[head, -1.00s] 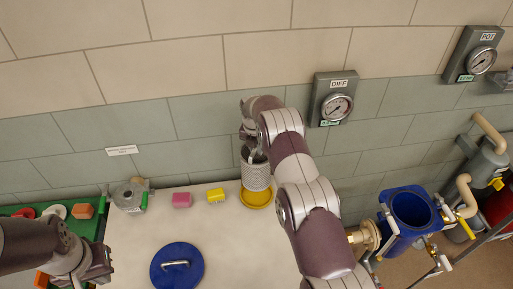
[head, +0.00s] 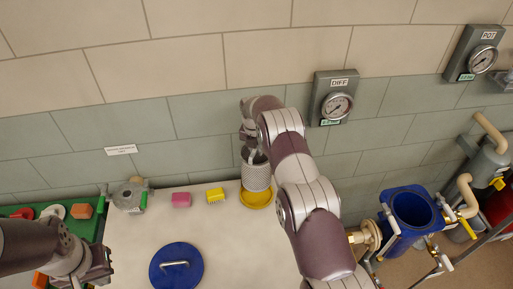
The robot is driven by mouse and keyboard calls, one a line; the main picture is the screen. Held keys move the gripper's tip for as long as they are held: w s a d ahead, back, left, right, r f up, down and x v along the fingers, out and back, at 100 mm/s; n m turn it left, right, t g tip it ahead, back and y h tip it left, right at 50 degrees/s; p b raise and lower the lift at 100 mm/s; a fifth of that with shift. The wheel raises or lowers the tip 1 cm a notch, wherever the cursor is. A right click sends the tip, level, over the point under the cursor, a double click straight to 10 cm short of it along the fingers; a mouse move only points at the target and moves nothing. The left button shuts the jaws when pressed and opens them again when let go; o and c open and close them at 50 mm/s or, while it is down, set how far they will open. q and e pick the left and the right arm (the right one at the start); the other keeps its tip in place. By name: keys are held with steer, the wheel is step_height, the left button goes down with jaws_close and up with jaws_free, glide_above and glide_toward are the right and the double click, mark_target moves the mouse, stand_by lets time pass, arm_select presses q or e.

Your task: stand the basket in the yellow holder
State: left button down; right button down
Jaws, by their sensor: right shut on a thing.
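The basket (head: 257,177) is a grey mesh cylinder. It is upright over the yellow holder (head: 257,200), a shallow round dish at the back of the table. The basket's lower end overlaps the dish; I cannot tell whether it touches the bottom. My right gripper (head: 252,150) is at the basket's top, shut on it, with the fingers partly hidden by my arm. My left gripper (head: 105,267) is at the lower left, away from the basket, and its finger opening is not clear.
A blue round lid (head: 190,270) with a handle lies on the table (head: 226,238). A pink block (head: 181,200), a yellow brush-like block (head: 215,195) and a grey metal fitting (head: 130,196) stand at the back. A green tray (head: 98,228) is at left. A blue open vessel (head: 388,232) stands at right.

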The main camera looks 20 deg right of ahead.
steer(key=shift+w+f+b, duration=0.1)
steer(key=shift+f+b, duration=1.45)
steer(key=shift+f, duration=0.45)
steer(key=shift+f+b, duration=1.1)
steer(key=shift+f, duration=0.1)
steer(key=shift+f+b, duration=0.9)
steer(key=shift+f, duration=0.1)
steer(key=shift+f+b, duration=0.35)
steer(key=shift+b, duration=0.2)
steer(key=c, duration=0.6)
jaws_free()
steer(key=shift+f, duration=0.1)
steer(key=shift+o, duration=0.2)
